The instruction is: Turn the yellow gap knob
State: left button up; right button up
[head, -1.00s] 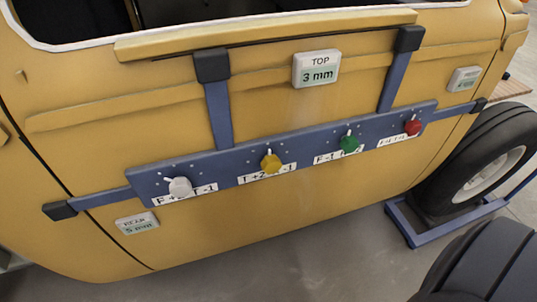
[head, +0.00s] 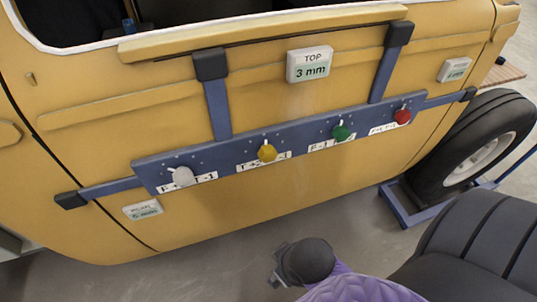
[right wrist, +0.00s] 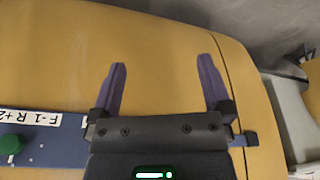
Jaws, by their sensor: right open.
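The yellow knob (head: 267,152) sits on a blue bar (head: 222,160) fixed across a yellow vehicle door. It has a white pointer that stands roughly upward. A label below it is too small to read fully. My right gripper (head: 277,266) is low in the head view, below the bar and apart from the knob. In the right wrist view my right gripper (right wrist: 162,75) has its two fingers spread and empty in front of the yellow panel. The yellow knob is not in the wrist view. My left gripper is not in view.
A white knob (head: 183,176), a green knob (head: 340,132) and a red knob (head: 402,116) share the bar. The green knob also shows in the wrist view (right wrist: 11,146). A display (head: 310,64) reads TOP 3 mm. A tyre (head: 478,145) stands at the right.

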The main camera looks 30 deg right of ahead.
notch_tip(320, 180, up, 6)
jog(key=w+t, duration=0.2)
jog(key=t+h, duration=0.5)
jog(key=t, duration=0.7)
send_near(269, 158)
jog(key=w, duration=0.1)
jog(key=b+x, duration=0.2)
jog(key=x, duration=0.2)
jog(key=b+x, duration=0.1)
jog(key=x, duration=0.4)
jog(key=shift+d+f+b, duration=0.15)
jog(key=shift+f+b, duration=0.05)
jog(key=shift+b, duration=0.15)
jog(key=shift+w+d+r, duration=0.1)
jog(key=shift+w+r, duration=0.05)
jog(key=shift+w, duration=0.2)
jog(key=c, duration=1.3)
jog(key=shift+o, duration=0.2)
